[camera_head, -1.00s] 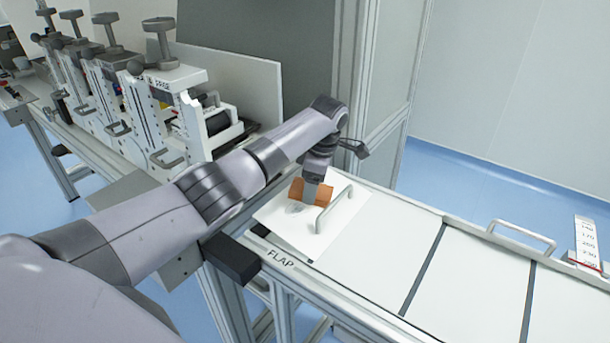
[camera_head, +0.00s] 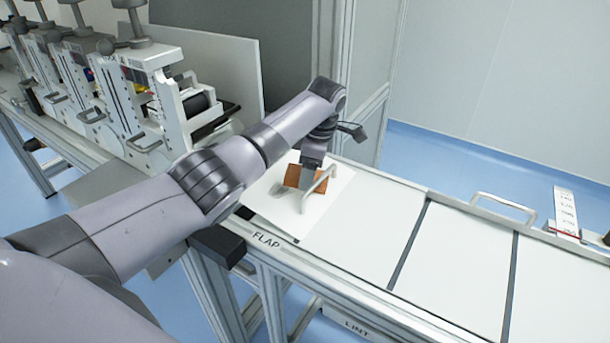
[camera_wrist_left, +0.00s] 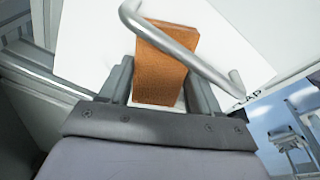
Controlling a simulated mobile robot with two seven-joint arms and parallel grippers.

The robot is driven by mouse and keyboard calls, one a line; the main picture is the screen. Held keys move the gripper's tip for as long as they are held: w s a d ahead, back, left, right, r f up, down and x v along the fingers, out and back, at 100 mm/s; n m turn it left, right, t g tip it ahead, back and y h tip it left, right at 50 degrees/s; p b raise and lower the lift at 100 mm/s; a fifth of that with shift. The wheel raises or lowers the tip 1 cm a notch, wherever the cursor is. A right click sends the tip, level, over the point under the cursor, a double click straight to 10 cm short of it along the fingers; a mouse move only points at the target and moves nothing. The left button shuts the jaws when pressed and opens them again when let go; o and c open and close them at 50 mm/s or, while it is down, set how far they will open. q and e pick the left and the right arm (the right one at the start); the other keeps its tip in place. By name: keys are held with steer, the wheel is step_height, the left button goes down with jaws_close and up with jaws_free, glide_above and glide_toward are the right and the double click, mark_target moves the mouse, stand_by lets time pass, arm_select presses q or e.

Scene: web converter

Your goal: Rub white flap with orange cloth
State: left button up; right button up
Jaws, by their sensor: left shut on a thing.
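The white flap (camera_head: 265,201) is a flat panel with a metal handle (camera_head: 319,187), at the near-left end of the white-topped bench. A faint grey mark (camera_head: 280,197) shows on it beside the cloth. My left gripper (camera_head: 308,184) points down over the flap, shut on the orange cloth (camera_head: 292,175). In the left wrist view the cloth (camera_wrist_left: 160,78) is a brown-orange pad between the fingers, and the handle (camera_wrist_left: 190,50) crosses in front of it. The cloth is at or just above the flap; contact is unclear. My right gripper is out of view.
White machine modules (camera_head: 150,100) stand at the back left before a white panel (camera_head: 215,75). More white panels (camera_head: 460,255), one with a handle (camera_head: 503,204), extend right. A label strip (camera_head: 566,212) stands far right.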

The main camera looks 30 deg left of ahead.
arm_select(q)
steer(key=shift+w+d+f+b, duration=0.25)
steer(key=shift+w+d+b, duration=0.35)
steer(key=shift+d+b, duration=0.15)
steer(key=shift+w+r+b, duration=0.2)
steer(key=shift+r+b, duration=0.05)
steer(key=shift+b, duration=0.05)
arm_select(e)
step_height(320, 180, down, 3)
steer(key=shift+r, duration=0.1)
arm_select(q)
steer(key=shift+r, duration=0.1)
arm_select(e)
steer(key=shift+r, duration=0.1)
arm_select(q)
steer(key=shift+w+a+r+p, duration=0.15)
steer(key=shift+a+p, duration=0.25)
steer(key=shift+w+a+r+p, duration=0.1)
steer(key=shift+w+a+p, duration=0.05)
steer(key=shift+a+p, duration=0.25)
steer(key=shift+w+a, duration=0.1)
steer(key=shift+a, duration=1.35)
steer(key=shift+a+r+b, duration=0.15)
steer(key=shift+a+b, duration=0.3)
steer(key=shift+a, duration=1.1)
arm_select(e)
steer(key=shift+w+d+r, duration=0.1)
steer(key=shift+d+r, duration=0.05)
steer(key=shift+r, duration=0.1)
